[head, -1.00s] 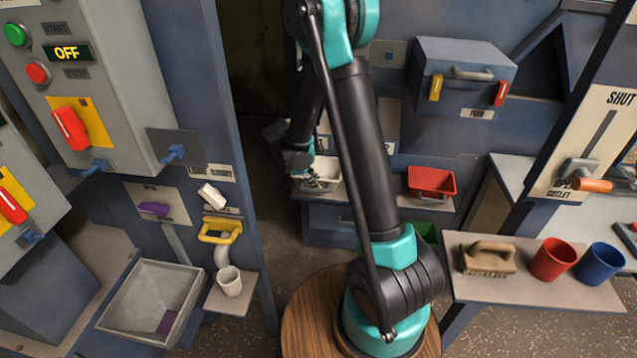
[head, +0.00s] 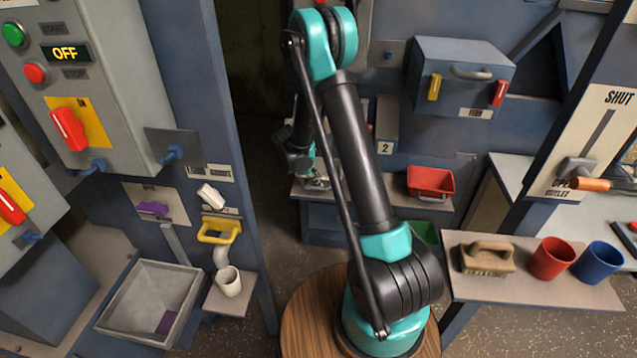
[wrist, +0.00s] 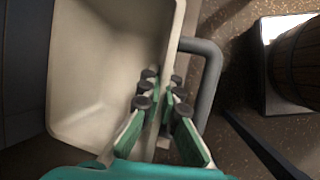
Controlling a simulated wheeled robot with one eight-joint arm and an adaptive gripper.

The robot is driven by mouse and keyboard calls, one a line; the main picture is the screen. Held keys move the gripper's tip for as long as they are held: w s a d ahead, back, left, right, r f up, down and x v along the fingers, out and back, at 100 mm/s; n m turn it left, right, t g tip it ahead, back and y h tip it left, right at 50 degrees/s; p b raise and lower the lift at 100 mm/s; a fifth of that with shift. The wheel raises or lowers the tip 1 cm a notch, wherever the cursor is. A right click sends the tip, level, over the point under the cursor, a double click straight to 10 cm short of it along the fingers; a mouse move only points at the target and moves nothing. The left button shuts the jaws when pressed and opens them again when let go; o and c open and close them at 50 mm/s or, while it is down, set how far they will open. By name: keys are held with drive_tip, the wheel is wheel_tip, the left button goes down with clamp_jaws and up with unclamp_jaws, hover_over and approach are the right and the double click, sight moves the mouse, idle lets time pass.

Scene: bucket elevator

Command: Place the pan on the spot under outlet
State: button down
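The pan (wrist: 105,70) is a cream, deep, rectangular vessel with a grey bar handle (wrist: 213,80) on its right side in the wrist view. In the head view my arm hides most of it, over the back shelf. My gripper (wrist: 162,88) has its green fingers on either side of the pan's handle-side wall, one inside the pan and one between wall and handle. The gap is narrow, and I cannot tell whether the fingers press on the wall. A lever (head: 580,180) on the OUTLET plate stands at the right. I cannot make out the spot under the outlet.
A red bin (head: 431,181) stands on the back shelf right of my arm. A right shelf (head: 520,288) holds a brush (head: 487,258), a red cup (head: 552,259) and a blue cup (head: 599,262). A grey tray (head: 150,300) and a white cup (head: 229,281) are at the left.

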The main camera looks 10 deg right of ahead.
drive_tip(key=shift+w+d+f, duration=0.1)
drive_tip(key=shift+w+f, duration=0.1)
drive_tip(key=shift+f, duration=0.05)
drive_tip(key=shift+f, duration=0.15)
drive_tip(key=c, duration=1.7)
unclamp_jaws()
